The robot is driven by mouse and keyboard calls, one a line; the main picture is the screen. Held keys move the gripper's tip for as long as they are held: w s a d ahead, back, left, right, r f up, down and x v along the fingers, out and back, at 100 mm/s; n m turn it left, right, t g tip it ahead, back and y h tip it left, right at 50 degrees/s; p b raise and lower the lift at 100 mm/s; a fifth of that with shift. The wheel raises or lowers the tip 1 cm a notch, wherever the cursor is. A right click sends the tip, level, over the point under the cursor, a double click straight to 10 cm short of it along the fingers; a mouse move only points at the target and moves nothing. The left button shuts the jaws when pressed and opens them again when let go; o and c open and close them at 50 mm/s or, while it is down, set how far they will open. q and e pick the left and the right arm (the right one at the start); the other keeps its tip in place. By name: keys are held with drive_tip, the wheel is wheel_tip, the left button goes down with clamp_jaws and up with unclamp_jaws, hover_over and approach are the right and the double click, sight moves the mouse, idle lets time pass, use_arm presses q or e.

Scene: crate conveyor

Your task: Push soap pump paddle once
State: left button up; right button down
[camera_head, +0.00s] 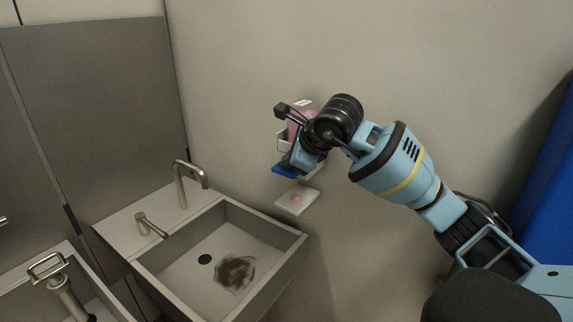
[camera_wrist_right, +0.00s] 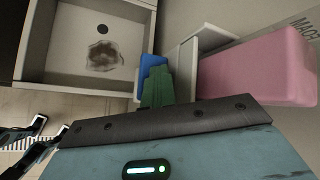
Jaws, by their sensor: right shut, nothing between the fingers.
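The soap dispenser is on the wall, with a pink soap container (camera_wrist_right: 262,75) in a white bracket (camera_wrist_right: 190,60). In the head view my wrist and gripper hide most of it. Its blue paddle (camera_head: 285,171) shows at the lower front, and also in the wrist view (camera_wrist_right: 149,66). My right gripper (camera_head: 296,158) is shut and empty at the paddle. In the wrist view its green fingers (camera_wrist_right: 157,88) overlap the paddle; I cannot tell whether they press it. A white drip tray (camera_head: 309,204) below holds a pink spot (camera_head: 296,198). My left gripper is not in view.
A sink (camera_head: 190,262) with a dark stain (camera_head: 235,272) stands to the left below the dispenser, with a tap (camera_head: 186,180) and a lever (camera_head: 149,226) at its back. A blue object (camera_head: 548,190) stands at the right edge. The wall right of the dispenser is bare.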

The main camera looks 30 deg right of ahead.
drive_tip(key=shift+r+p, duration=0.4)
drive_tip(key=shift+r, duration=0.65)
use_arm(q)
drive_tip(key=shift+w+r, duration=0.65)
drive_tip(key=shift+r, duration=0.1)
use_arm(e)
drive_tip(key=shift+r, duration=0.1)
wheel_tip(320, 180, up, 2)
drive_tip(key=shift+r, duration=0.1)
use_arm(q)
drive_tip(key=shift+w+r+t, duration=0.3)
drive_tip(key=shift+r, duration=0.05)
use_arm(e)
drive_tip(key=shift+r, duration=1.3)
